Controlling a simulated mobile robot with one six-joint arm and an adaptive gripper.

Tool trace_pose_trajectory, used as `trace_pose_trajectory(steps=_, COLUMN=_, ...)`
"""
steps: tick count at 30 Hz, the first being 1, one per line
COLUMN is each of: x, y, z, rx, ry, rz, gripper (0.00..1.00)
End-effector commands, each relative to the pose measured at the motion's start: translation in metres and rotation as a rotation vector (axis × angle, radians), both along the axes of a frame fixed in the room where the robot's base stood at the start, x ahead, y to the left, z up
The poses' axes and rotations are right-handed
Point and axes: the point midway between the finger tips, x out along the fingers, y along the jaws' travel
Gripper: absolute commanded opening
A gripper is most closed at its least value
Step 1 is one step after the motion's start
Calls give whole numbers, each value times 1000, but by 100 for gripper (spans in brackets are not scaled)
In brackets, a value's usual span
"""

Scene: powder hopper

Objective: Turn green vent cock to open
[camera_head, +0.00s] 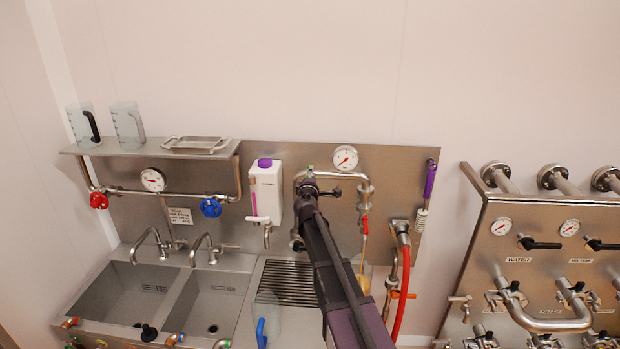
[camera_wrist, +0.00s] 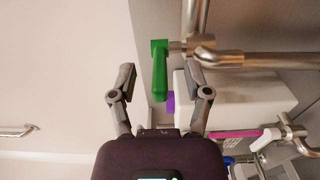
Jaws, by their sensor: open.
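The green vent cock (camera_wrist: 159,72) shows in the wrist view as a green lever with a square head, joined at its right to a steel pipe fitting (camera_wrist: 198,47). The lever extends from its head down the picture, between the two fingers of my gripper (camera_wrist: 160,80). The fingers are spread apart, with a visible gap on each side of the lever. In the head view my gripper (camera_head: 306,188) is up at the bent steel pipe by the wall panel, and only a small green bit (camera_head: 310,169) shows above it. My arm hides much of that area.
A white dispenser (camera_head: 268,190) with a purple top hangs just left of my gripper. A gauge (camera_head: 344,158) sits above the pipe at right, with a red hose (camera_head: 401,290) below. A double sink (camera_head: 160,290) lies lower left.

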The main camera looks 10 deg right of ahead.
Motion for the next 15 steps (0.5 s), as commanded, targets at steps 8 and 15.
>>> trace_pose_trajectory(steps=8, x=-15, y=5, z=0, rx=0, ry=0, rz=1, gripper=63)
trace_pose_trajectory(steps=15, x=-44, y=14, z=0, rx=0, ry=0, rz=2, gripper=63)
